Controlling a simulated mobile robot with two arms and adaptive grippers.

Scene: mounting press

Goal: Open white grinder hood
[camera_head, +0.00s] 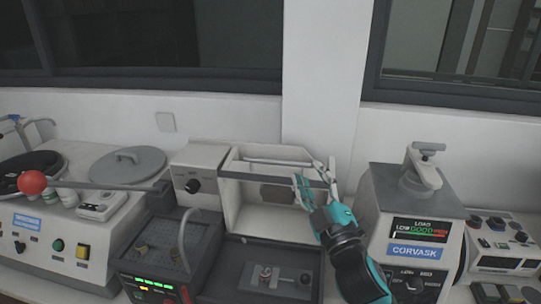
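The white grinder (233,197) stands in the middle of the bench, a box with a knob housing at its left. Its front faces me and shows a pale inside with a dark block (277,194). A light bar (270,161) and a grey strip (262,179) run across its upper part; I cannot tell exactly how far the hood is raised. My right gripper (316,182) is at the right end of this upper part, with its fingers apart. I cannot tell whether they touch the hood. My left gripper is not in view.
A dark machine with a hose (183,243) and a dark tray (232,279) are in front. A lever with a red ball (32,182) reaches across the left. The grey CORVASK machine (388,205) stands close to the right of my arm. A wall is behind.

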